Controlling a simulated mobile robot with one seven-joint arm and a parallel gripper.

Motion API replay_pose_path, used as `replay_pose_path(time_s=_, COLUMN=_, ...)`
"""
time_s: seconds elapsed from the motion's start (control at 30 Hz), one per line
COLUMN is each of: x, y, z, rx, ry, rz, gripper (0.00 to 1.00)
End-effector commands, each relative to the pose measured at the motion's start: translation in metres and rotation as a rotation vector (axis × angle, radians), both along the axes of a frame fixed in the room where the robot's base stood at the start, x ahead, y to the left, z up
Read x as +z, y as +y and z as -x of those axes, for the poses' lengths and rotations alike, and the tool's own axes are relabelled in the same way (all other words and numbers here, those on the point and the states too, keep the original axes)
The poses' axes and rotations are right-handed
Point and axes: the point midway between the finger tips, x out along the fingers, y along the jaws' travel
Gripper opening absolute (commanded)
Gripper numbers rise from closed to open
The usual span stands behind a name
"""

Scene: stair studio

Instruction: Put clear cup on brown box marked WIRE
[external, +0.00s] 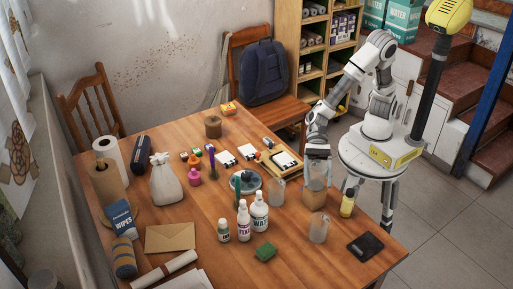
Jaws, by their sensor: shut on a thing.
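My gripper (317,161) is at the right side of the wooden table, pointing down. It is shut on a clear cup (317,182), which is upright between its fingers. A small brown box (314,200) is directly below the cup, partly covered by it in this view. I cannot tell whether the cup touches the box. No lettering is readable on the box. Two other clear cups stand on the table: one to the left of the box (276,192) and one in front of it (319,229).
A yellow bottle (348,203) stands close on the right, and a black wallet-like item (365,245) lies near the table edge.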

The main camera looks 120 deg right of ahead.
Motion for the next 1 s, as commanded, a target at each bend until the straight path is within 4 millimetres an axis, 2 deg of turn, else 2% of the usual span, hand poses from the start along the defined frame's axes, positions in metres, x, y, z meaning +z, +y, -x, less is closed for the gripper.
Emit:
replay_pose_path(time_s=0.17, x=-0.005, y=0.000, z=0.000, rx=-0.001, ry=0.000, rz=0.000, gripper=0.20)
replay_pose_path(time_s=0.2, x=-0.003, y=0.000, z=0.000, rx=-0.001, ry=0.000, rz=0.000, gripper=0.81)
replay_pose_path(time_s=0.3, x=-0.003, y=0.000, z=0.000, rx=-0.001, ry=0.000, rz=0.000, gripper=0.99)
replay_pose_path(time_s=0.7, x=0.004, y=-0.001, z=0.000, rx=0.000, ry=0.000, rz=0.000, gripper=1.00)
replay_pose_path(time_s=1.0, x=0.025, y=-0.051, z=0.037, rx=-0.005, ry=-0.001, rz=-0.002, gripper=1.00)
